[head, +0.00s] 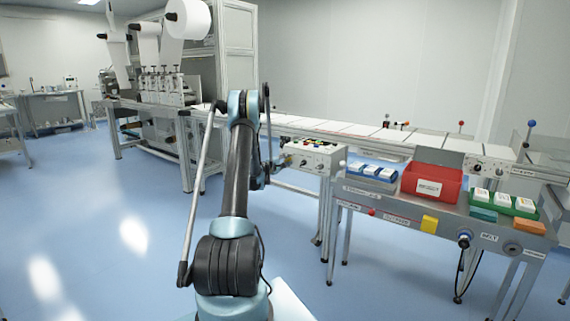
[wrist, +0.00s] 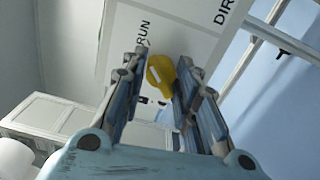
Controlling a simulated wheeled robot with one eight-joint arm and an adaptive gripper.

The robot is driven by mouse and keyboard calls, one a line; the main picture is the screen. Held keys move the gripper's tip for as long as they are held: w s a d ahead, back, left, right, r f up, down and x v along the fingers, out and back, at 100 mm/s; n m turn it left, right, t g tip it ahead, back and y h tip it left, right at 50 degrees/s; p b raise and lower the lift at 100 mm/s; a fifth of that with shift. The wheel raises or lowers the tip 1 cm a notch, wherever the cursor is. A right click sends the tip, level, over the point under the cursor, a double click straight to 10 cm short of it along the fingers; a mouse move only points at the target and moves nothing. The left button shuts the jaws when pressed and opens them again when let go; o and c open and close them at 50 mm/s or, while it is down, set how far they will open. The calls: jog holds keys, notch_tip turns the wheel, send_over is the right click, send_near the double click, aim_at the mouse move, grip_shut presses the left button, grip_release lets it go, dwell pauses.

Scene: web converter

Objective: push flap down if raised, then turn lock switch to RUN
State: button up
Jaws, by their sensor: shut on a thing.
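The yellow lock switch (wrist: 160,73) shows in the wrist view on a pale panel (wrist: 180,30) marked RUN, with a second label partly cut off at the top right. My gripper (wrist: 160,62) has one finger on each side of the switch and is shut on it. The RUN label is just above the left finger. I cannot tell exactly which mark the switch points to. In the head view my arm reaches to the left side of a control box (head: 314,156), and the gripper is mostly hidden there. I cannot make out a flap in either view.
A bench (head: 390,205) right of the control box holds a red bin (head: 431,184), a blue tray (head: 372,173) and a green tray (head: 527,210). A long conveyor (head: 350,133) runs behind. The converter machine (head: 165,85) stands back left. The blue floor on the left is clear.

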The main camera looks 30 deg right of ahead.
jog(key=shift+o, duration=0.2)
jog(key=shift+s+d+m, duration=0.15)
jog(key=shift+m, duration=0.55)
jog(key=o, duration=0.9)
jog(key=shift+f, duration=0.1)
jog(key=shift+a, duration=0.45)
jog(key=v, duration=1.1)
jog(key=shift+a, duration=0.1)
